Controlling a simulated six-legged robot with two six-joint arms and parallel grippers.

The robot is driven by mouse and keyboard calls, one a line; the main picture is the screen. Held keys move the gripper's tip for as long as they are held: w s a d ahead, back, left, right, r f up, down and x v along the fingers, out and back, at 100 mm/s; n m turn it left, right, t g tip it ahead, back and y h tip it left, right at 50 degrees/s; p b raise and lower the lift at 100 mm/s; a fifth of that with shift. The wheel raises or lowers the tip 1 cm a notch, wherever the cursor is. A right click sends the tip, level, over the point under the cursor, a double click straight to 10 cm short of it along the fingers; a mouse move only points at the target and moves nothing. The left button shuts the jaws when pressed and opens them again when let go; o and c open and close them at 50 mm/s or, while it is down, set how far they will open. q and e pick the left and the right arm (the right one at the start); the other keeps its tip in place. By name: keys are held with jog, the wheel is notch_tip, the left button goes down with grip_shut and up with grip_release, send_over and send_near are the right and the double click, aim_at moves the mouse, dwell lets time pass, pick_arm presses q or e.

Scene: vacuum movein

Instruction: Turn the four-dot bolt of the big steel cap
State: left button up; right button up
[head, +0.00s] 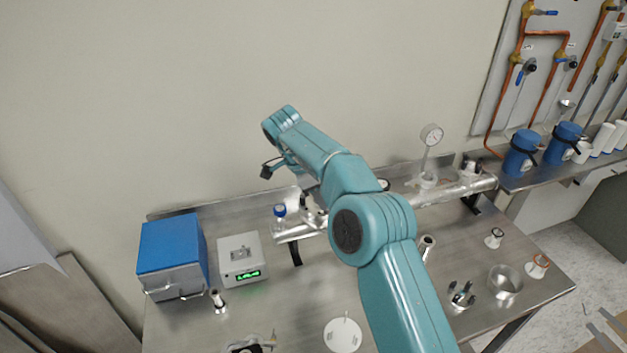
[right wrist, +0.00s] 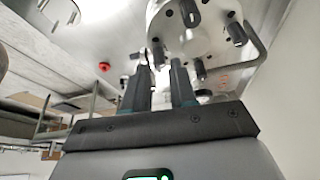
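In the right wrist view, a big round steel cap (right wrist: 207,38) fills the top right, with several dark bolts around its face. My right gripper (right wrist: 160,80) points up at its lower left edge, its two dark fingers apart. One dark bolt (right wrist: 158,52) shows near and between the fingertips; I cannot tell whether they touch it. Dot marks on the bolts are too small to read. In the head view my right arm reaches across the bench, and the gripper and cap are mostly hidden behind it. My left gripper is not in view.
The steel bench (head: 310,320) holds a blue box (head: 170,245), a white device with a green display (head: 240,258) and a horizontal steel tube (head: 450,194). A bolt-like cluster (head: 462,296) and a glass beaker (head: 504,281) stand at front right.

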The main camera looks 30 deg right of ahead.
jog(key=p+v, duration=0.6)
jog(key=v, duration=0.4)
jog(key=shift+a, duration=0.2)
jog(key=o, duration=0.3)
jog(key=shift+s, duration=0.1)
